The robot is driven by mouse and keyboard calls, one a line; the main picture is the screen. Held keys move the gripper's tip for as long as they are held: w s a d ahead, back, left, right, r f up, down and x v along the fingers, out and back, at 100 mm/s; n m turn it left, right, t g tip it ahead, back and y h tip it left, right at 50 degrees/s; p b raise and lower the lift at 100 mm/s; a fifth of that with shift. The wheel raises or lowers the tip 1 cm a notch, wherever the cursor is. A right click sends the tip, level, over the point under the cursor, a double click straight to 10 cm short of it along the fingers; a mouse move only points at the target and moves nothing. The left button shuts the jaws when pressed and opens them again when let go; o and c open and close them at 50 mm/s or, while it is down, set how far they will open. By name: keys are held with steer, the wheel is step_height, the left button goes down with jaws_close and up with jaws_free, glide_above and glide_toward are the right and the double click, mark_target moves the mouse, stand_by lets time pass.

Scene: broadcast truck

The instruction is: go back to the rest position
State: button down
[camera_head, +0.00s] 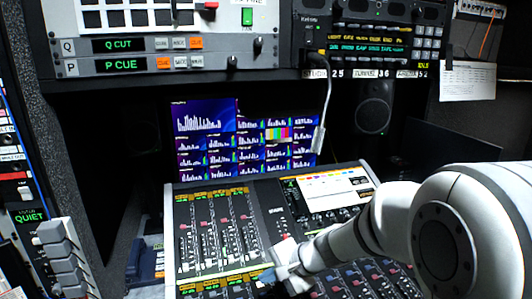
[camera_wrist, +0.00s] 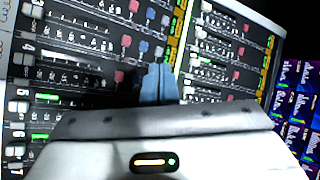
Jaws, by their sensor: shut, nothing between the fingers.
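My gripper (camera_head: 266,275) is at the end of my white arm, low over the audio mixing console (camera_head: 205,262). In the wrist view its blue-grey fingers (camera_wrist: 158,84) are together with nothing between them. Red and blue buttons and fader strips of the console (camera_wrist: 90,70) lie beyond the fingertips. I cannot tell whether the fingertips touch the panel. My arm hides the right part of the console in the head view.
A monitor (camera_head: 205,145) with level graphs stands behind the console. A gooseneck lamp (camera_head: 325,105) hangs before it. A fader panel (camera_head: 62,255) is at the left. A speaker (camera_head: 374,105) stands at the back right.

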steer(key=s+d+r+n+g+h, duration=0.1)
steer(key=s+d+r+n+h, duration=0.3)
steer(key=s+d+n+h, duration=0.4)
steer(key=s+d+n, duration=0.1)
steer(key=s+d, duration=0.5)
steer(key=s, duration=0.2)
steer(key=shift+s+d+r, duration=0.2)
steer(key=shift+s+d, duration=0.1)
steer(key=shift+s, duration=0.1)
